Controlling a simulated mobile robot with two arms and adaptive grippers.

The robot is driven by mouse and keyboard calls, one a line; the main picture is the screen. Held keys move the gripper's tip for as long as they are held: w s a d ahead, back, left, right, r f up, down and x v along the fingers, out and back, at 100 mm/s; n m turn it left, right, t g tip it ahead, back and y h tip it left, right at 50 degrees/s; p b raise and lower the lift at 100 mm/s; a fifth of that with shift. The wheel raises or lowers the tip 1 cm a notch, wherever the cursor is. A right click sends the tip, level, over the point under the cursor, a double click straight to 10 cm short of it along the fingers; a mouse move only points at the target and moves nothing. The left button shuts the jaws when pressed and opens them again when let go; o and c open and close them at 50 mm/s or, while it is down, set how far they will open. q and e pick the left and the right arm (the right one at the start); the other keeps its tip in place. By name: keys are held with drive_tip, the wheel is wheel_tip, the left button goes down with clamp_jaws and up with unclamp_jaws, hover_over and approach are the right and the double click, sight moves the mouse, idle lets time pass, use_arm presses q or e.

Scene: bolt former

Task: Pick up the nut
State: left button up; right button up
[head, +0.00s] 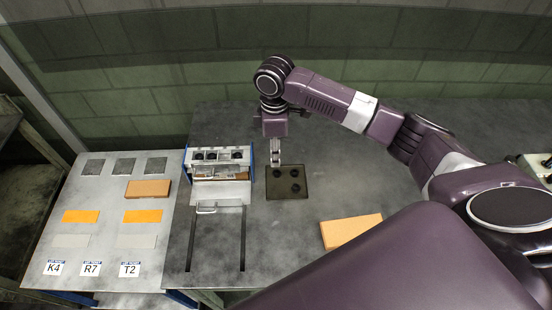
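A dark square pad (272,193) lies on the grey table right of the bolt former fixture. Several small dark round pieces (295,187) show on it; they may be nuts, but they are too small to be sure. My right gripper (275,158) points down at the far left edge of the pad, close to its back rim. Its fingers look close together, and whether they hold anything is too small to tell. My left gripper is not in the head view.
The bolt former fixture (218,157) stands just left of the gripper, with a handle and two slots in front. A tan box (343,229) lies front right of the pad. A side table (105,200) at left has coloured blocks and labels K4, R7, T2.

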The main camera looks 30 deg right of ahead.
sight(276, 172)
drive_tip(key=shift+w+d+f, duration=0.2)
drive_tip(key=shift+w+f, duration=0.2)
drive_tip(key=shift+f, duration=0.25)
drive_tip(key=f+p, duration=0.1)
drive_tip(key=s+f, duration=0.1)
drive_tip(key=f+p, duration=0.1)
drive_tip(key=shift+s+a+f+p, duration=0.2)
drive_tip(key=shift+s+a+p, duration=0.05)
drive_tip(key=shift+s+p, duration=0.05)
drive_tip(key=shift+w+d+f, duration=0.1)
drive_tip(key=shift+w+f, duration=0.05)
drive_tip(key=shift+f, duration=0.5)
drive_tip(key=shift+w+f, duration=0.1)
drive_tip(key=shift+f, duration=0.8)
drive_tip(key=shift+r, duration=0.1)
drive_tip(key=shift+c, duration=0.7)
drive_tip(key=c, duration=0.5)
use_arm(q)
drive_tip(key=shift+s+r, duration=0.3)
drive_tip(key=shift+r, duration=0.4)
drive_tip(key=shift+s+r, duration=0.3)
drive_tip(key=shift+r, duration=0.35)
use_arm(e)
drive_tip(key=shift+r, duration=0.1)
clamp_jaws()
